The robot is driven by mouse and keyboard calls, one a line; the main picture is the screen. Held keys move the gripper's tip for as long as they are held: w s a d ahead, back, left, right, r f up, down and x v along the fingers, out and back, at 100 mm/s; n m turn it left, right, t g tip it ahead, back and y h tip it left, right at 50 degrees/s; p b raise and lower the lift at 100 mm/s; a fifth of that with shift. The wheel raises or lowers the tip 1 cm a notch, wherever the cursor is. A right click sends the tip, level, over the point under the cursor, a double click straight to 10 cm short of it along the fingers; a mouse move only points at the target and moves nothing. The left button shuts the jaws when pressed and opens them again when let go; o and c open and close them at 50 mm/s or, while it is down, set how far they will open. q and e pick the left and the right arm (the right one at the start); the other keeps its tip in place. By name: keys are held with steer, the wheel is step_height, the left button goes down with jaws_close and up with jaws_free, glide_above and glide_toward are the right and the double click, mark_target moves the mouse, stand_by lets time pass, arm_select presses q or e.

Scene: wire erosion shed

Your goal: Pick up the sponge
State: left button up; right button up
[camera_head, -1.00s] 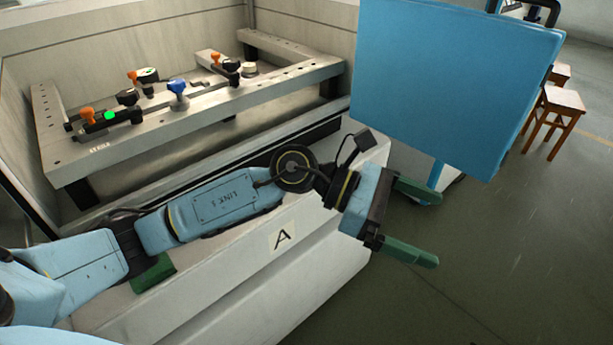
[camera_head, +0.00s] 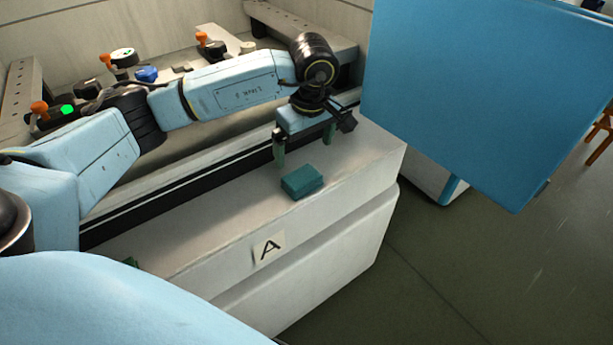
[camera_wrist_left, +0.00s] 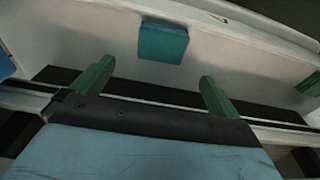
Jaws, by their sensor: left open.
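A teal rectangular sponge (camera_head: 302,181) lies flat on the pale ledge of the machine, above the label A. My left gripper (camera_head: 305,150) is open and empty, with its green fingers pointing down just behind and above the sponge. In the left wrist view the sponge (camera_wrist_left: 163,43) sits beyond the fingertips, between the lines of the two spread fingers of the gripper (camera_wrist_left: 155,82). It is apart from both fingers.
A large blue panel (camera_head: 480,95) stands to the right of the ledge. A dark slot (camera_head: 180,195) runs behind the ledge. A fixture frame with clamps (camera_head: 150,75) is behind my arm. A small green item (camera_head: 130,262) shows partly at the ledge's left.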

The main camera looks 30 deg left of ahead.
arm_select(q)
glide_above(302, 176)
steer(key=f, duration=0.4)
steer(key=shift+d+f+b, duration=0.2)
steer(key=shift+f+b, duration=0.2)
steer(key=shift+a+f+b, duration=0.2)
steer(key=shift+f+b, duration=0.45)
steer(key=shift+f, duration=1.95)
arm_select(e)
steer(key=w+r, duration=0.4)
steer(key=r, duration=0.1)
steer(key=shift+a, duration=0.4)
steer(key=shift+w, duration=0.1)
arm_select(q)
steer(key=c, duration=1)
